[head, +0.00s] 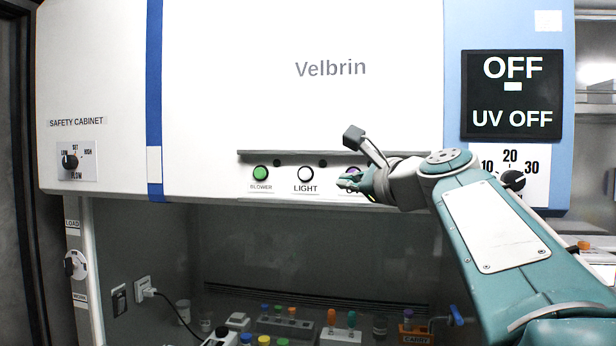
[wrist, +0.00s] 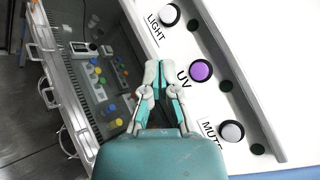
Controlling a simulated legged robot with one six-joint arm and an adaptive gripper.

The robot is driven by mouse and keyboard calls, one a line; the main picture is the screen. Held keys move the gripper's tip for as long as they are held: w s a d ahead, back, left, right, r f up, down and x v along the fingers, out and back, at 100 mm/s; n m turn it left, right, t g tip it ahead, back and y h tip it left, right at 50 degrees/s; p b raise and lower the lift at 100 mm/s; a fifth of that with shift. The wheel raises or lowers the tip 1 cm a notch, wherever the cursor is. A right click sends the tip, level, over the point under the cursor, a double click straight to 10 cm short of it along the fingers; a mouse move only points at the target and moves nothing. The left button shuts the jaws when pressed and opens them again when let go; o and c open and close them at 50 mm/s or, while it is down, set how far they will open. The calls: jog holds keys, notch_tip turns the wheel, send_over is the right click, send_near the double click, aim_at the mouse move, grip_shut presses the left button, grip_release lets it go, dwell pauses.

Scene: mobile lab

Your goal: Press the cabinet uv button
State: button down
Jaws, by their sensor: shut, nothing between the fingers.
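The purple UV button (wrist: 200,71) sits on the cabinet's white panel, above its "UV" label in the head view's sense and between the white LIGHT button (wrist: 169,15) and the white MUTE button (wrist: 231,131). In the head view only a sliver of the UV button (head: 353,171) shows, mostly hidden by my gripper (head: 346,184). My gripper is shut and empty, with its fingertips in front of the panel close to the button. In the wrist view my gripper (wrist: 158,68) appears left of the UV button. I cannot tell whether it touches the panel.
A black display (head: 512,95) reads "OFF" and "UV OFF". A green BLOWER button (head: 261,173) is at the left of the row. A dial (head: 513,180) sits below the display. Below the panel, the cabinet interior holds several coloured-cap bottles and racks.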

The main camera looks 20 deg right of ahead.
jog(key=w+d, duration=0.4)
jog(key=w, duration=0.1)
jog(key=shift+a, duration=0.1)
jog(key=shift+d, duration=0.25)
dwell(0.4)
jog(key=shift+a, duration=0.1)
dwell(0.6)
jog(key=shift+w+d, duration=0.25)
jog(key=shift+d, duration=0.05)
